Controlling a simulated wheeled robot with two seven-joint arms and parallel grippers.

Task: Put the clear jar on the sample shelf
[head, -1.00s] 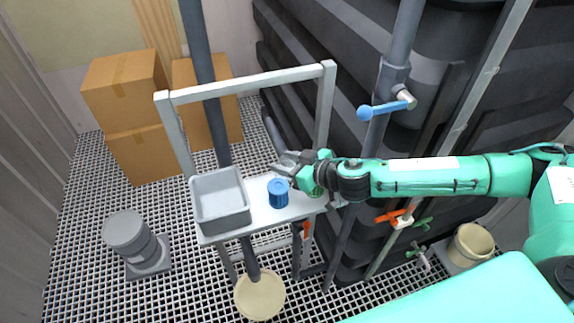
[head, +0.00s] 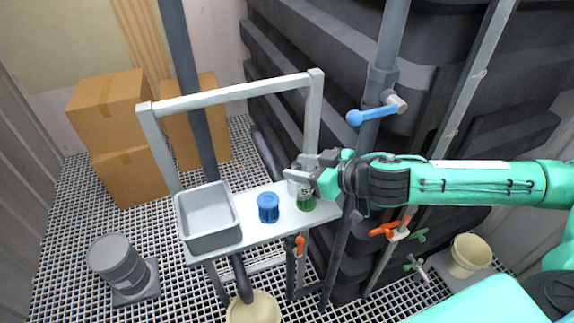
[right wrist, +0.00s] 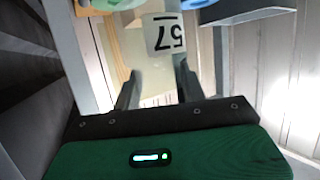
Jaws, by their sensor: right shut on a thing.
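The clear jar (head: 294,186) shows faintly below my right gripper (head: 300,172) in the head view, mostly hidden by the fingers. In the right wrist view it is a pale jar (right wrist: 163,36) with a label reading 57, upside down, at the fingertips of my right gripper (right wrist: 158,88). The gripper is shut on it. The white sample shelf (head: 284,219) lies below; I cannot tell whether the jar touches it. My left gripper is not in view.
A blue jar (head: 268,208) and a green jar (head: 306,201) stand on the shelf close to the clear jar. A grey bin (head: 208,218) fills the shelf's left end. A grey frame (head: 232,92) rises over the shelf. A pipe with a blue-handled valve (head: 370,114) stands to the right.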

